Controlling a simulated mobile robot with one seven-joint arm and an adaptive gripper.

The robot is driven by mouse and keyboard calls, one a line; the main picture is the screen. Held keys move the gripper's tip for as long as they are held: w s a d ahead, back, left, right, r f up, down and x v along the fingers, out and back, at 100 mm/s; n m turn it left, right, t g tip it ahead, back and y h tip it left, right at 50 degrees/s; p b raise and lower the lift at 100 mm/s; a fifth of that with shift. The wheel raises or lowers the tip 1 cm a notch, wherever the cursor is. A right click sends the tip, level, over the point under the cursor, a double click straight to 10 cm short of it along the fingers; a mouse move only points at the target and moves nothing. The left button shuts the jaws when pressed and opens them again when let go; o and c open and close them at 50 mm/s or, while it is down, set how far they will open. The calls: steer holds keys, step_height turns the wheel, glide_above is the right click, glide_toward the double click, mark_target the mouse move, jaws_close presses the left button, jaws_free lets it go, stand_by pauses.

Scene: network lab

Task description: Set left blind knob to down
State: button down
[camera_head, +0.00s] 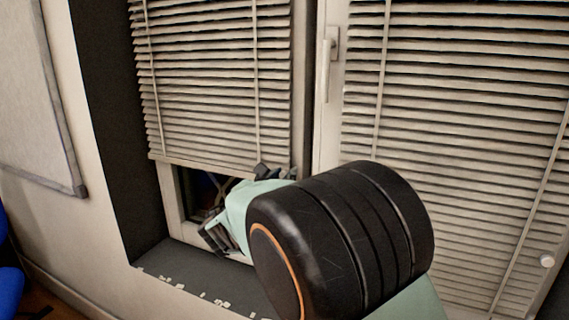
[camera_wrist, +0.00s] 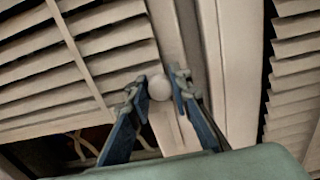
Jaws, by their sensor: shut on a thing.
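The left blind knob (camera_wrist: 159,88) is a small round white knob at the window frame beside the left blind. In the wrist view it sits between the two fingertips of my gripper (camera_wrist: 158,92), which is shut on it. In the head view the knob is hidden behind my arm and gripper. The left blind (camera_head: 215,80) has beige slats and hangs partway down, with a gap of dark window below its bottom edge. It also shows in the wrist view (camera_wrist: 75,65).
A right blind (camera_head: 440,130) covers the neighbouring window, with another round white knob (camera_head: 547,261) at lower right. A window handle (camera_head: 328,65) stands on the frame between them. A dark sill (camera_head: 190,268) lies below. A board (camera_head: 40,100) hangs on the left wall.

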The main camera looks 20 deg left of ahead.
step_height(320, 180, down, 10)
steer(key=b, duration=0.4)
steer(key=shift+s, duration=0.1)
steer(key=c, duration=1.9)
jaws_free()
steer(key=shift+c, duration=0.2)
steer(key=shift+o, duration=0.7)
steer(key=shift+r, duration=0.1)
steer(key=s, duration=1.2)
steer(key=shift+a, duration=0.45)
